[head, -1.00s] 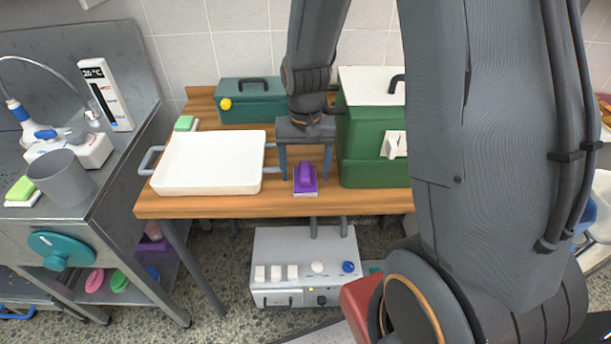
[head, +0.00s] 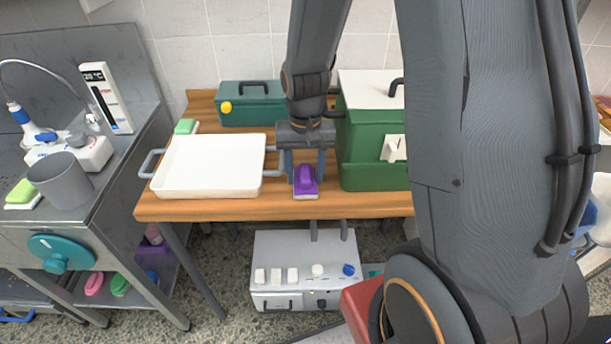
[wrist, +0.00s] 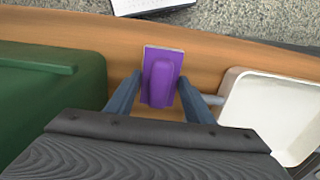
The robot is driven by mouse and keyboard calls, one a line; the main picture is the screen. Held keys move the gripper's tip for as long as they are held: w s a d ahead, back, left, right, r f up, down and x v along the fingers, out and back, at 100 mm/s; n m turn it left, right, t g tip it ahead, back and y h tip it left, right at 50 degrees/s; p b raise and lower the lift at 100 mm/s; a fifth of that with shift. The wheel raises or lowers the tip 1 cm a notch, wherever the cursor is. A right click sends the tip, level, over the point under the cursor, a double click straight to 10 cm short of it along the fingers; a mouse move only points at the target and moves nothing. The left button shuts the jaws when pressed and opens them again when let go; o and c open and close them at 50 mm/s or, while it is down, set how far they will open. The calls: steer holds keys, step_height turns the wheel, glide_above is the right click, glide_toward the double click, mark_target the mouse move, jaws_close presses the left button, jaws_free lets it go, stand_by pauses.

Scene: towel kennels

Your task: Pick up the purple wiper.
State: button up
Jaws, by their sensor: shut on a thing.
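The purple wiper (head: 306,182), a purple block handle on a flat purple pad with a pale edge, is near the front edge of the wooden table (head: 235,209), between the white tray and the green box. My gripper (head: 304,172) points down over it and is shut on it, one finger at each side. In the wrist view the wiper (wrist: 161,82) lies between the fingertips of my gripper (wrist: 160,97). I cannot see a clear gap between the wiper and the table.
A white tray (head: 208,166) with grey handles stands close on the left, a large green box (head: 370,163) close on the right. A teal toolbox (head: 250,104) and a green wiper (head: 185,126) are behind. A grey sink counter (head: 100,205) is left. A white control box (head: 305,268) is below.

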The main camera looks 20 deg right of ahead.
mark_target(305, 171)
step_height(305, 171, up, 9)
steer(key=shift+b, duration=0.8)
steer(key=shift+r, duration=0.35)
steer(key=shift+o, duration=1)
steer(key=shift+c, duration=0.4)
